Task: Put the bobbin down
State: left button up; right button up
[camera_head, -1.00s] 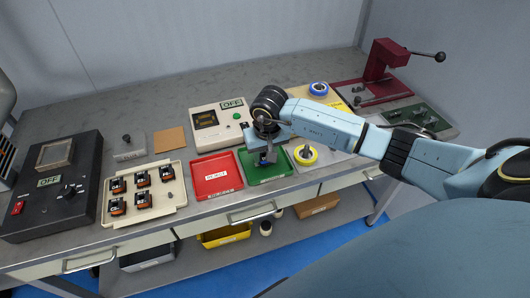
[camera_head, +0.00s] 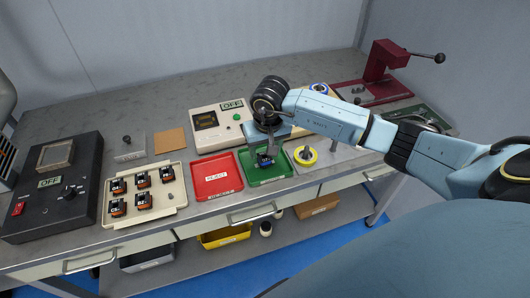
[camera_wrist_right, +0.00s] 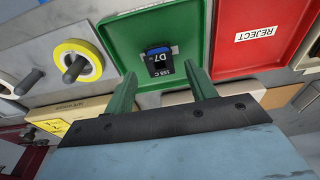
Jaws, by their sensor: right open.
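The bobbin (camera_head: 265,161), dark with a blue part, sits in the green tray (camera_head: 283,170). My left gripper is not in view.
The red REJECT tray (camera_head: 213,186) adjoins on the left. A yellow-ringed spool on a peg (camera_head: 305,155) stands right of the green tray. A beige meter (camera_head: 211,118) is behind, a cream tray of several bobbins (camera_head: 152,218) further left. The bench's back left is clear.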

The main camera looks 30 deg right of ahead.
notch_tip(320, 180, up, 9)
jog(key=s, duration=0.1)
jog(key=shift+s+a, duration=0.15)
